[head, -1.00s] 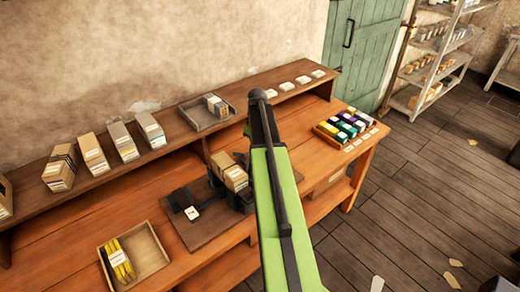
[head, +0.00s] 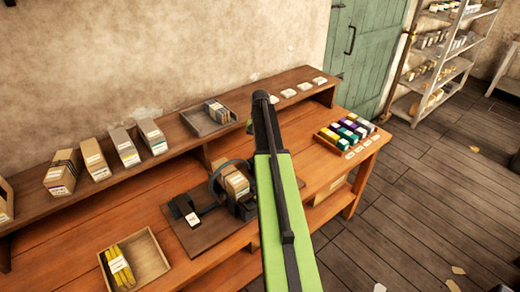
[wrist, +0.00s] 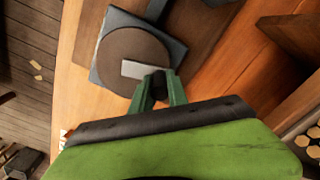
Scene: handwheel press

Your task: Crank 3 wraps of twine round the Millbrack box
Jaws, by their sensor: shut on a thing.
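A tan box (head: 236,185) stands in a dark press on a board (head: 205,235) on the bench. I cannot read its name or see twine on it. A dark ring (head: 216,188) stands beside the box. In the wrist view my gripper (wrist: 160,88) has its green fingers shut on a small dark knob (wrist: 158,80). The knob is at the edge of a brown disc (wrist: 132,55) with a pale plate, over a grey square base. In the head view my green arm hides the gripper and the knob.
An open tray (head: 150,255) with yellow pieces lies at the front left. Several boxes (head: 95,158) stand on the raised shelf, one with dark bands. A tray of coloured spools (head: 347,130) lies at the right bench end. The floor (head: 430,190) to the right is mostly clear.

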